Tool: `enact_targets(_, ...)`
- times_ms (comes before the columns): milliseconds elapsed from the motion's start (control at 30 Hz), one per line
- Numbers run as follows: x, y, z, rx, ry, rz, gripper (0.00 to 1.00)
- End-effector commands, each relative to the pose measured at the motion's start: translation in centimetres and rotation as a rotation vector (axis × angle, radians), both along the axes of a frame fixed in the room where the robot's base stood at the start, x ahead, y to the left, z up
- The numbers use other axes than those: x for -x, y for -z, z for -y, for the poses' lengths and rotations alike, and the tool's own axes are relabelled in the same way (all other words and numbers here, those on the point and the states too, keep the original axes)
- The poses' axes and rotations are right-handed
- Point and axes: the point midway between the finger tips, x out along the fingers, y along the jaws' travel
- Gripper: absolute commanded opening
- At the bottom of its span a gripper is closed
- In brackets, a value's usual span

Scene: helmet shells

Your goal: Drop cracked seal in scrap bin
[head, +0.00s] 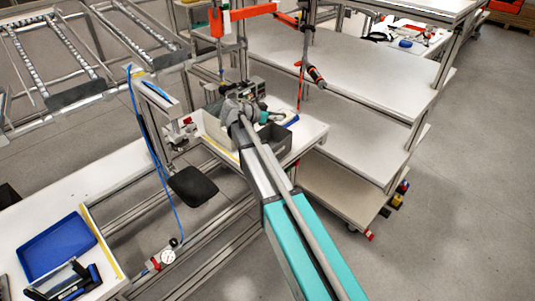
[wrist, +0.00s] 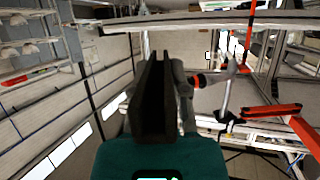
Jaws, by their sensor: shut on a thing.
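My gripper (head: 276,117) is at the far end of my outstretched arm, over the white workbench at the middle of the head view. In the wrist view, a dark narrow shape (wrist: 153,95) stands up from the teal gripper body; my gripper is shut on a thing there. I cannot make out where the fingers end and the held thing begins, nor whether it is cracked. A dark grey open bin (head: 283,139) stands on the bench just below my gripper, partly hidden by my arm. I cannot tell whether it is the scrap bin.
A small blue tray (head: 293,120) lies right of my gripper. A blue tray (head: 58,246) is on the left bench, and a black stool seat (head: 193,187) is in front. White shelves (head: 350,85) stand at the right. An orange hoist arm (head: 240,14) hangs above.

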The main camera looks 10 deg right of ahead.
Motion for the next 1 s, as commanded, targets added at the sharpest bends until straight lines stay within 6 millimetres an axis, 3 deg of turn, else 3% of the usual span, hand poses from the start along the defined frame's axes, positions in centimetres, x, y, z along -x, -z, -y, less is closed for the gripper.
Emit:
enact_targets(33, 0.0, 0.9, 0.0, 0.000, 0.000, 0.000, 0.00)
enact_targets(300, 0.0, 2.3, 0.1, 0.000, 0.001, 0.000, 0.00)
enact_targets(767, 0.0, 2.5, 0.1, 0.000, 0.002, 0.000, 0.00)
enact_targets(800, 0.0, 2.5, 0.2, 0.000, 0.002, 0.000, 0.25)
enact_targets(1000, 0.0, 2.5, 0.2, 0.000, 0.002, 0.000, 0.61)
